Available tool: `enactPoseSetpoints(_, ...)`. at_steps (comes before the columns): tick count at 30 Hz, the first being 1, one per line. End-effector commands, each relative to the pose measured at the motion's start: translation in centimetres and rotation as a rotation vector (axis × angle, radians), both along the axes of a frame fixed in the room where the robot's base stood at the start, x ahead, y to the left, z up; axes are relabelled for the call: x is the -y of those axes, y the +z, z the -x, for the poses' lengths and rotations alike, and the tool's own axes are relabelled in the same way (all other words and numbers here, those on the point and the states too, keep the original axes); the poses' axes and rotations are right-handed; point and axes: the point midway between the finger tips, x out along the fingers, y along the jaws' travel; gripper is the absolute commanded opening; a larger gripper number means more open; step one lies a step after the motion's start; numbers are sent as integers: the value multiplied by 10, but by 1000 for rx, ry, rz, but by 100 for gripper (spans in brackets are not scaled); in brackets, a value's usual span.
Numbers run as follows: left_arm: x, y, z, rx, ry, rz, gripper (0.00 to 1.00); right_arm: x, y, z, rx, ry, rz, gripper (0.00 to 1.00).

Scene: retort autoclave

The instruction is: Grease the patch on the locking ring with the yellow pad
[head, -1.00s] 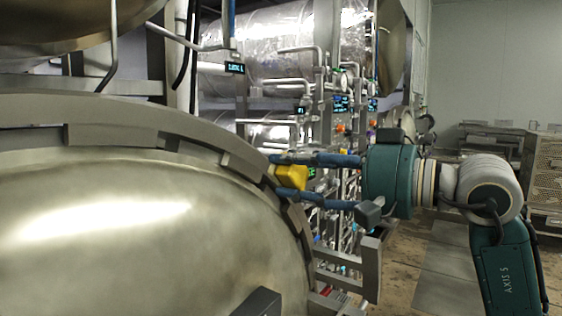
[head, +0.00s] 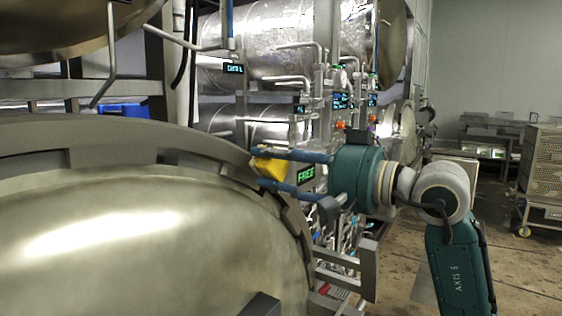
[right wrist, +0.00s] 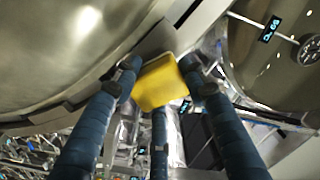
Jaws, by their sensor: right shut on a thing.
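The yellow pad (head: 269,168) is held between the blue fingers of my right gripper (head: 262,168), at the upper right rim of the big round door. The pad also shows in the right wrist view (right wrist: 160,83), between the fingertips and close to the metal rim; I cannot tell whether it touches. The locking ring (head: 120,130) curves around the domed door (head: 130,240), with notched blocks along it. I cannot make out the grease patch; the pad and fingers may hide it. My left gripper is not in view.
A green lit "FREE" display (head: 306,174) sits just behind the right gripper. A grey metal bracket (head: 368,268) stands below it. Pipes and silver vessels (head: 270,45) fill the back. A mesh cart (head: 543,165) stands at the right, with open floor before it.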

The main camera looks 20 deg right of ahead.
Motion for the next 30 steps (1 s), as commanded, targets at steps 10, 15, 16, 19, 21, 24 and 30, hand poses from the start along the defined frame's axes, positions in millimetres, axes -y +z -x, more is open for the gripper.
enactPoseSetpoints(10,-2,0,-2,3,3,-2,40,0,0,0,0,0,0,21)
enactPoseSetpoints(15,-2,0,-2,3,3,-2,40,0,0,0,0,0,0,21)
enactPoseSetpoints(16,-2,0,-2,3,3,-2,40,0,0,-1,0,0,0,21)
enactPoseSetpoints(19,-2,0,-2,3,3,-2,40,-1,0,-2,-1,-1,0,21)
enactPoseSetpoints(21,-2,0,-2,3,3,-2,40,-2,0,-3,-1,0,-1,21)
enactPoseSetpoints(24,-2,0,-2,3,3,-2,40,-3,0,-5,0,-1,-1,21)
enactPoseSetpoints(30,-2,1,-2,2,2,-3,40,-6,0,-8,-1,0,-1,21)
